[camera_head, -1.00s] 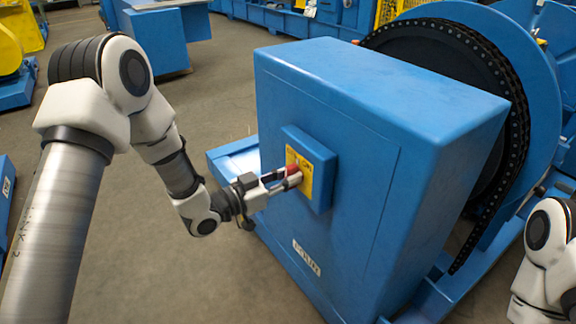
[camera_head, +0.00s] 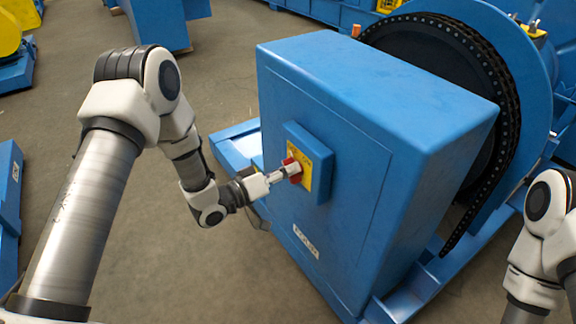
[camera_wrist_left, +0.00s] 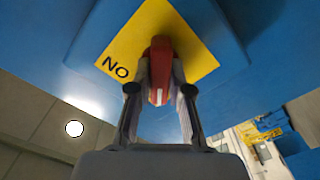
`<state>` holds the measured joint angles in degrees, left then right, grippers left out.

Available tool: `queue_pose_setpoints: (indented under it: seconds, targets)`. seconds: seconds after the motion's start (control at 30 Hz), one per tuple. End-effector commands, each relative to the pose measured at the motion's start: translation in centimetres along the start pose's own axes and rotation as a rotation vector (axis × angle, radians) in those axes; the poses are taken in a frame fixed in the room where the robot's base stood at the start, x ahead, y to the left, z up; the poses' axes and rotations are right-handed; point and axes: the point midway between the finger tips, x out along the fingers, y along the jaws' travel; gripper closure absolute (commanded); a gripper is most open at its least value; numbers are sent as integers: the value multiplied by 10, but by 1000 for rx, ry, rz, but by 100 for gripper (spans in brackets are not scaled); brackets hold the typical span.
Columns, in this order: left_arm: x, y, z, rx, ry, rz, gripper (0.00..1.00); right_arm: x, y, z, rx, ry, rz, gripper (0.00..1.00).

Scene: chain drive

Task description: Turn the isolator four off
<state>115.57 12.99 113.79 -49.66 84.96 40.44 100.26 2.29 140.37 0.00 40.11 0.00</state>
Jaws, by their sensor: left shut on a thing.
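The isolator is a red handle (camera_head: 291,166) on a yellow plate (camera_head: 305,173), set on a blue box (camera_head: 322,165) on the side of a large blue cabinet (camera_head: 350,110). A white label (camera_head: 305,240) sits lower on the cabinet; its text is blurred now but reads FOUR in the earlier frame. My left gripper (camera_head: 288,172) is shut on the red handle. In the left wrist view the fingers (camera_wrist_left: 160,92) flank the red handle (camera_wrist_left: 161,70), with black letters on the yellow plate (camera_wrist_left: 125,50). The plate's other lettering is hidden. My right gripper is out of view.
A black chain (camera_head: 505,110) runs around a big wheel behind the cabinet. A blue ledge (camera_head: 232,148) juts out at the cabinet's left foot. Other blue machines stand at the back and left edge. The grey floor (camera_head: 235,75) left of the cabinet is clear.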

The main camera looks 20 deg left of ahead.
Motion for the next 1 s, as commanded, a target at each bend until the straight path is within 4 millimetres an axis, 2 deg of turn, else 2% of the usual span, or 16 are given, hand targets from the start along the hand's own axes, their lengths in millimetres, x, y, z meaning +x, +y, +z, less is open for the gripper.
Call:
queue_pose_setpoints:
  seconds: [0.6, 0.63, 0.7, 1.0]
  targets:
    - [0, 0, 0, -50, 0, -1, 100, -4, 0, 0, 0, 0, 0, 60]
    - [0, 0, 0, -50, 0, -1, 74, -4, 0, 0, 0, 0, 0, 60]
    - [0, 0, 0, -50, 0, -1, 56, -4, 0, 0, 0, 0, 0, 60]
    - [-1, 0, 0, -49, 0, -1, 56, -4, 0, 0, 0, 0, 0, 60]
